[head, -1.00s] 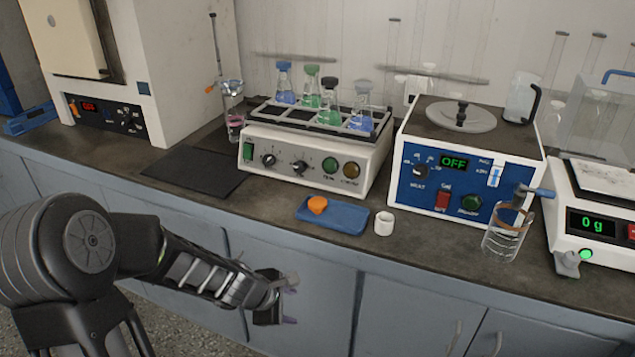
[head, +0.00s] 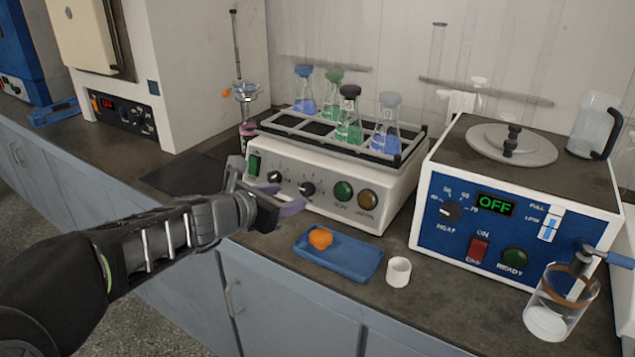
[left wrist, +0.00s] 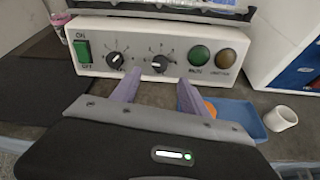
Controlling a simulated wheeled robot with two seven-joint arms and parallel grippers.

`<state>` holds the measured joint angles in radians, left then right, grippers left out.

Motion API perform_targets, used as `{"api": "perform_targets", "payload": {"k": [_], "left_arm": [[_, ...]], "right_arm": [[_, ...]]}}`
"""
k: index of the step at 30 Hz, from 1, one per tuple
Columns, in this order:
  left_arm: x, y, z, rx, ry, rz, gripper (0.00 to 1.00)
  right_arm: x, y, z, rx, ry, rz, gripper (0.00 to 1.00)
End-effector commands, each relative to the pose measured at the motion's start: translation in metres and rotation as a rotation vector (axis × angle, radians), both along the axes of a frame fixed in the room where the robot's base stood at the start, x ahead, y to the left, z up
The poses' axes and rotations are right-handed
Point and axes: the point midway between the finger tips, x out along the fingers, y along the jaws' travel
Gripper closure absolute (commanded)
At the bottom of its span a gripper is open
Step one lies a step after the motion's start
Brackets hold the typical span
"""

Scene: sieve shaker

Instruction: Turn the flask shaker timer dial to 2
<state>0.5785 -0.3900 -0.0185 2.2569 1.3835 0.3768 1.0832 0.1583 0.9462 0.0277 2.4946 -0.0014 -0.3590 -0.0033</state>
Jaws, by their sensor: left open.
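The flask shaker (head: 330,185) stands on the bench with several stoppered flasks in its rack. Its front has a green on/off switch (left wrist: 82,50), two black dials and two round lamps or buttons. The left dial (left wrist: 115,60) and the right dial (left wrist: 159,63) both show in the left wrist view; their scale marks are too small to read. My left gripper (head: 291,200) is open and empty in front of the shaker's panel, and hides part of its lower left in the head view. In the left wrist view its purple fingers (left wrist: 154,92) point at the panel, apart from the dials. My right gripper is not in view.
A blue tray (head: 352,268) with an orange object (head: 320,238) lies on the bench before the shaker, beside a white cup (head: 398,272). A blue-fronted heating unit (head: 470,235) and a glass beaker (head: 560,305) stand to the right. A dark mat (head: 185,172) lies to the left.

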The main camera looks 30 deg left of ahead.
Motion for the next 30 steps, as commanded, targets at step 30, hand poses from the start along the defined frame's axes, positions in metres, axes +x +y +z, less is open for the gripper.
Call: {"api": "perform_targets", "payload": {"k": [30], "left_arm": [[0.067,0.005,-0.03,-0.001,0.0,-0.001,0.48]], "right_arm": [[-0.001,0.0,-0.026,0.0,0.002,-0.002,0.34]]}}
